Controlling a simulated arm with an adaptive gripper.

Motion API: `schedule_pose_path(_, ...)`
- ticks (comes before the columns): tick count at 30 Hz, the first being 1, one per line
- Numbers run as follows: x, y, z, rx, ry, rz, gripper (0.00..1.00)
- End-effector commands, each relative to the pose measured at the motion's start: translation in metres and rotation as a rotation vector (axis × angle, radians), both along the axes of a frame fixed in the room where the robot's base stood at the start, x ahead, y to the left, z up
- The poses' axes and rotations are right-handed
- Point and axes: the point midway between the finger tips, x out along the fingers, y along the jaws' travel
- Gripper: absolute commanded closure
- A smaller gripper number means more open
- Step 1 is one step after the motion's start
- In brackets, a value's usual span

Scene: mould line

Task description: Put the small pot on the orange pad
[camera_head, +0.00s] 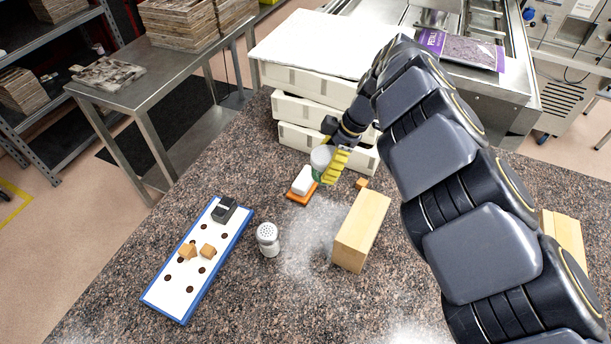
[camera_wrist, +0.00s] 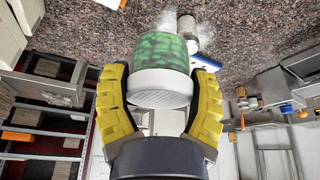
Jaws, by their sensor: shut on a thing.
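The small pot (camera_head: 320,158) has a pale grey top and a green side. In the wrist view the pot (camera_wrist: 162,52) shows a green mottled body and a white ribbed end. My gripper (camera_head: 331,168) has its yellow fingers shut on the pot, one on each side. The orange pad (camera_head: 297,199) lies on the speckled counter, just below and left of the pot in the head view. A white block (camera_head: 303,180) appears on the pad and covers much of it. The gap between pot and pad is hard to judge.
A wooden block (camera_head: 361,232) stands to the right of white powder. A shaker (camera_head: 267,240) and a blue-edged white board (camera_head: 190,270) with holes are left. Stacked white trays (camera_head: 300,108) stand behind my gripper. A small orange-brown cube (camera_head: 362,183) lies nearby.

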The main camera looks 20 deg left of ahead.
Motion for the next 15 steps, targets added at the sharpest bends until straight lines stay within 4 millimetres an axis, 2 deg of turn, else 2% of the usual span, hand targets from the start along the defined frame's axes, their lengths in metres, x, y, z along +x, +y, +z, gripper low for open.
schedule_pose_path(3, -0.016, 0.004, -0.010, -0.001, -0.002, 0.044, 0.71)
schedule_pose_path(6, -0.023, 0.006, -0.015, 0.000, -0.001, 0.066, 0.71)
schedule_pose_path(10, -0.020, 0.011, -0.021, 0.005, 0.006, 0.078, 0.71)
schedule_pose_path(15, -0.005, 0.021, -0.027, 0.012, 0.000, 0.077, 0.71)
